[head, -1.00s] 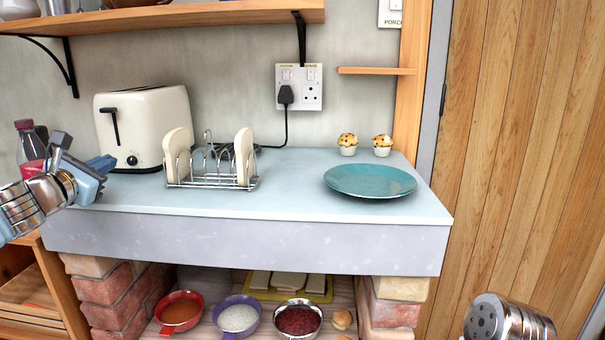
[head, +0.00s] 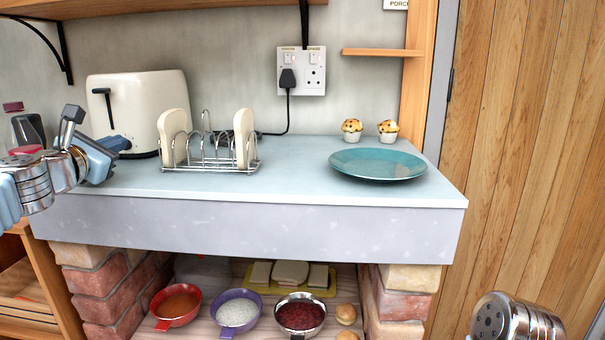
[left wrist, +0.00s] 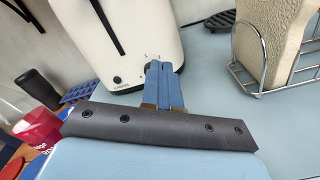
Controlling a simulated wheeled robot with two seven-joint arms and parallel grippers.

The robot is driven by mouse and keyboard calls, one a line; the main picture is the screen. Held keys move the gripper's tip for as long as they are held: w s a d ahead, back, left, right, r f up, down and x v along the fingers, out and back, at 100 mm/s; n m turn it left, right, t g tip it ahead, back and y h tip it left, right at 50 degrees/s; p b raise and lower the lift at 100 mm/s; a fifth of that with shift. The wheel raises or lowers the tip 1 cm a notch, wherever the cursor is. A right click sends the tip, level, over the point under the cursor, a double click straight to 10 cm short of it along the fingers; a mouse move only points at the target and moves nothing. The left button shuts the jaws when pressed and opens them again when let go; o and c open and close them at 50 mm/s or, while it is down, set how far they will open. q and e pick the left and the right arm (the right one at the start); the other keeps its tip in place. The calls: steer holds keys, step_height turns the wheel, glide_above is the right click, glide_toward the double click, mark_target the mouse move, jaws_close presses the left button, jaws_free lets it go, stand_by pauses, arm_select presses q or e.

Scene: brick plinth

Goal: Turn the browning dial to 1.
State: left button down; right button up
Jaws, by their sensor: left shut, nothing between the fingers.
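The cream toaster (head: 150,105) stands at the back left of the counter, with a black lever (head: 103,92) on its front. It fills the upper left of the left wrist view (left wrist: 145,30). My left gripper (head: 122,143) is in front of the toaster's lower front. In the left wrist view its blue fingers (left wrist: 165,75) are together and empty, tips at the toaster's lower front. Small marks show around the tips. A small black button (left wrist: 117,79) shows left of the fingers. My right gripper is out of view.
A wire toast rack (head: 210,155) with bread stands right of the toaster. A bottle (head: 27,135) stands left, behind my arm. A teal plate (head: 378,164) and two muffins (head: 352,130) are at the right. The middle counter is clear.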

mark_target(130, 134)
arm_select(q)
steer(key=shift+w+d+p, duration=0.1)
steer(key=shift+w+p, duration=0.25)
steer(key=shift+w, duration=1.45)
steer(key=shift+a+f, duration=0.2)
steer(key=shift+f, duration=0.05)
steer(key=shift+a+r, duration=0.1)
steer(key=shift+a, duration=0.1)
steer(key=shift+a+r, duration=0.1)
steer(key=shift+a, duration=0.15)
steer(key=shift+r, duration=0.1)
steer(key=shift+d+r+p, duration=0.15)
steer(key=shift+r+p, duration=0.1)
steer(key=shift+p, duration=0.2)
steer(key=shift+s, duration=0.4)
steer(key=shift+s+r+b, duration=0.1)
steer(key=shift+s+b, duration=0.6)
steer(key=shift+s, duration=1.85)
